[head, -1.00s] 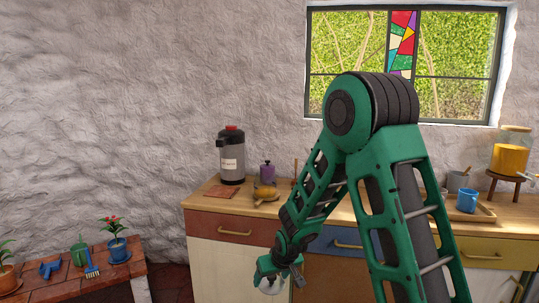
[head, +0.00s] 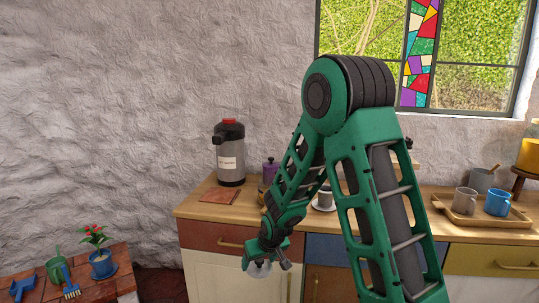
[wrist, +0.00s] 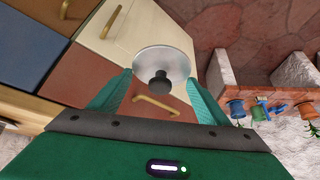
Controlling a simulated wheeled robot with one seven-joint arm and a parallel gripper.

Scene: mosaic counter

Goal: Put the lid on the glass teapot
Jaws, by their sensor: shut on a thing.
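My gripper (head: 268,262) hangs low in front of the counter's left cabinets, below the countertop. It is shut on a round, clear-looking lid (head: 260,271). In the wrist view, the lid (wrist: 178,60) shows as a pale disc with a dark knob (wrist: 160,82) between the fingers. I cannot make out the glass teapot in any view; my arm covers part of the countertop.
The wooden counter (head: 190,209) holds a grey flask (head: 230,160), a brown tile (head: 218,196), a purple canister (head: 270,167), a cup on a saucer (head: 325,198) and a tray with mugs (head: 485,219). A low brick bench (head: 120,262) with plants stands left.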

